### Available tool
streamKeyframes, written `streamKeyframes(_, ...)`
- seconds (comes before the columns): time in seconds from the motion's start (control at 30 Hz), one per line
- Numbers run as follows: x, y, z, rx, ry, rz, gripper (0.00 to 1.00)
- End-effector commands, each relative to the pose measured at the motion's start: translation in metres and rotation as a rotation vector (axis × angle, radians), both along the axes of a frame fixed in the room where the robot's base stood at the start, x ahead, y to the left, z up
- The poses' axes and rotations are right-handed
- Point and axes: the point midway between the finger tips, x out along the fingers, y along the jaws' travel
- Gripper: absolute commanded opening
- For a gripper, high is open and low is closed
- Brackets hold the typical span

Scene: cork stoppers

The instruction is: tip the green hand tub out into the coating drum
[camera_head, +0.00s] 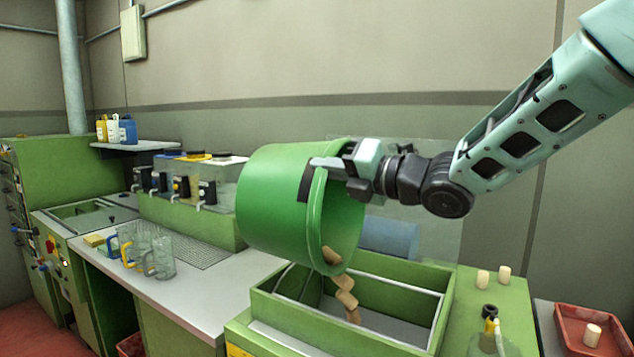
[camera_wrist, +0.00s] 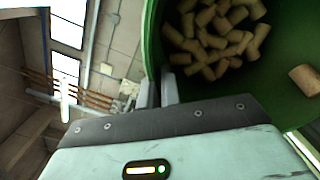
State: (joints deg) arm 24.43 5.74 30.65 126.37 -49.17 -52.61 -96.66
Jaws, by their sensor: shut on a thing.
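The green hand tub (camera_head: 275,205) is tilted on its side in the head view, its mouth facing down and right. My gripper (camera_head: 328,165) is shut on the tub's rim. Several cork stoppers (camera_head: 345,291) are falling from the mouth toward the open green coating drum housing (camera_head: 275,318) below. The wrist view shows the tub's inside (camera_wrist: 255,88) with many corks (camera_wrist: 215,35) in it and one cork (camera_wrist: 304,80) apart from the pile, near the right edge. The inside bottom of the coating drum is partly hidden.
Two corks (camera_head: 483,279) stand on the green top right of the opening, near a bottle with a yellow part (camera_head: 490,326). A red tray (camera_head: 570,335) with a cork is at far right. Glass jugs (camera_head: 160,258) stand on the bench at left, with dispensers (camera_head: 180,185) behind.

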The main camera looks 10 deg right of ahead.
Motion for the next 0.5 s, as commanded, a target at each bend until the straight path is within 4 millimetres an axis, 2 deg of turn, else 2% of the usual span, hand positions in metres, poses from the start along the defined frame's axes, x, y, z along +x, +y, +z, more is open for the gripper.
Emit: streamKeyframes(0.5,-0.023,-0.028,0.000,0.121,-0.104,0.000,0.00)
